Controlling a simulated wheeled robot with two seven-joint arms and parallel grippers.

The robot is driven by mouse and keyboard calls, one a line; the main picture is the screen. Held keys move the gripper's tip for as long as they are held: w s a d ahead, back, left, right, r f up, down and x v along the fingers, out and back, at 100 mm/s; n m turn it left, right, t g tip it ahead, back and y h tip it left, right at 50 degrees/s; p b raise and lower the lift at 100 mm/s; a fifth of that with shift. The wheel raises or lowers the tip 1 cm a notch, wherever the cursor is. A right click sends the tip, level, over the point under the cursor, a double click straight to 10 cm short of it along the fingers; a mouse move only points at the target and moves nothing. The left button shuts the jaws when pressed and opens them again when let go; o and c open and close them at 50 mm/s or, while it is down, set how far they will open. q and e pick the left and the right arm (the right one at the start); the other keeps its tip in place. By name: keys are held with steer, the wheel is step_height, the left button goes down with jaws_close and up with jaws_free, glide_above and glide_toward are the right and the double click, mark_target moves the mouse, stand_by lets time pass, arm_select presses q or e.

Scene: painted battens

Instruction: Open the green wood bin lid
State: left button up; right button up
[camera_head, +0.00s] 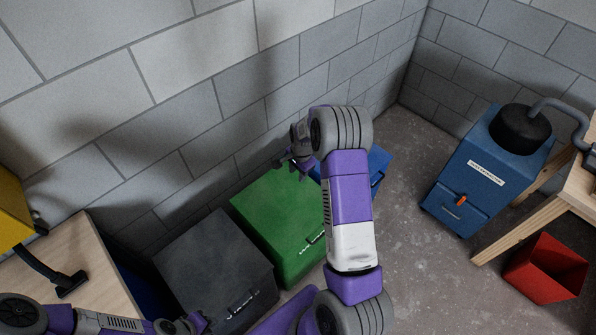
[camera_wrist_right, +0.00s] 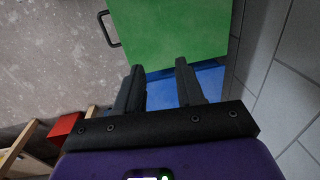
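The green bin (camera_head: 272,207) stands against the block wall, between a dark grey bin and a blue bin. Its lid lies flat and looks closed, with a dark handle (camera_head: 314,243) on the front. In the right wrist view the green lid (camera_wrist_right: 172,28) fills the top middle, with the handle (camera_wrist_right: 106,28) at its left. My right gripper (camera_head: 287,164) is above the back corner of the green bin near the wall; its fingers (camera_wrist_right: 160,67) are apart with nothing between them. My left gripper (camera_head: 197,323) is low at the bottom edge by the dark grey bin; its fingers are unclear.
The dark grey bin (camera_head: 213,265) is left of the green one, the blue bin (camera_head: 378,168) right of it, partly behind my right arm. A blue cabinet (camera_head: 480,170), a red bin (camera_head: 546,268) and a wooden table (camera_head: 580,190) stand at right. The floor between is clear.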

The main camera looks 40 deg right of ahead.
step_height(320, 180, up, 8)
steer(key=shift+s+f, duration=0.25)
steer(key=shift+s, duration=0.2)
steer(key=shift+c, duration=0.3)
